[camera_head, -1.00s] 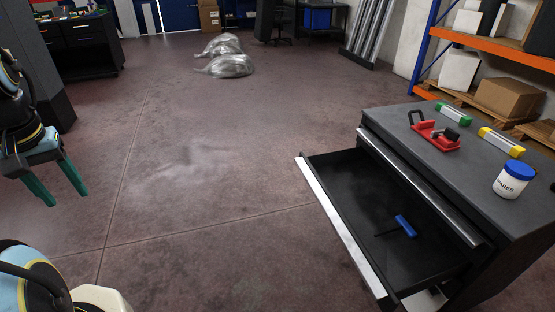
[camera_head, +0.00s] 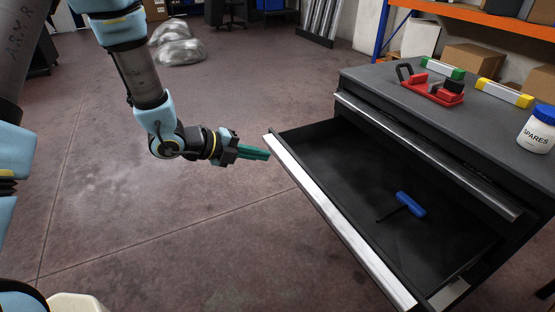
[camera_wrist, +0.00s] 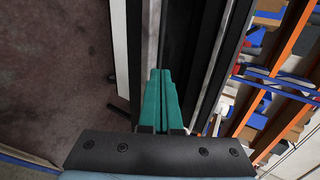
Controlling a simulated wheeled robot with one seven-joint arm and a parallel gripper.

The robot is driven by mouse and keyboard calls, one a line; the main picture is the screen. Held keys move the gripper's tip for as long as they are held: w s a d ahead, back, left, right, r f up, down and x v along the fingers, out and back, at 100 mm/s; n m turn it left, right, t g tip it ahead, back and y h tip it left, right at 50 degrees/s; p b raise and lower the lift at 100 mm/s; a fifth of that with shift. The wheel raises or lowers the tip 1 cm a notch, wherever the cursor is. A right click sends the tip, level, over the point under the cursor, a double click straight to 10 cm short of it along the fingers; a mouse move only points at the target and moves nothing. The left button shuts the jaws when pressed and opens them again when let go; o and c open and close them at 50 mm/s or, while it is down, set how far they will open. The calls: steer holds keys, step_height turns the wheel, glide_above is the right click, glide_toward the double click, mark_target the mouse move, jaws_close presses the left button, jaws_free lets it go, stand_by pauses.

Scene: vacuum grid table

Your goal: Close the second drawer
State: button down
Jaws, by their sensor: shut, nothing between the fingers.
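The open drawer (camera_head: 345,180), below a shut top drawer (camera_head: 430,155), is pulled well out of the dark cabinet. Its long front (camera_head: 335,220) has a pale metal top edge. A blue-handled tool (camera_head: 410,205) lies inside it. My gripper (camera_head: 268,153) is shut and empty, its teal fingers pointing at the outer side of the drawer front near its far corner. In the wrist view the fingertips (camera_wrist: 160,73) overlap the pale edge strip (camera_wrist: 151,35); I cannot tell whether they touch it.
On the cabinet top (camera_head: 375,78) stand a red clamp-like fixture (camera_head: 433,92), green (camera_head: 442,68) and yellow-ended (camera_head: 504,94) bars, and a SPARES jar (camera_head: 538,130). Orange shelving (camera_head: 480,22) stands behind. The floor (camera_head: 190,225) left of the drawer is clear.

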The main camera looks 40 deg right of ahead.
mark_target(298, 161)
steer(key=x, duration=0.9)
steer(key=shift+d+f, duration=0.1)
steer(key=shift+d, duration=0.15)
steer(key=shift+d, duration=0.1)
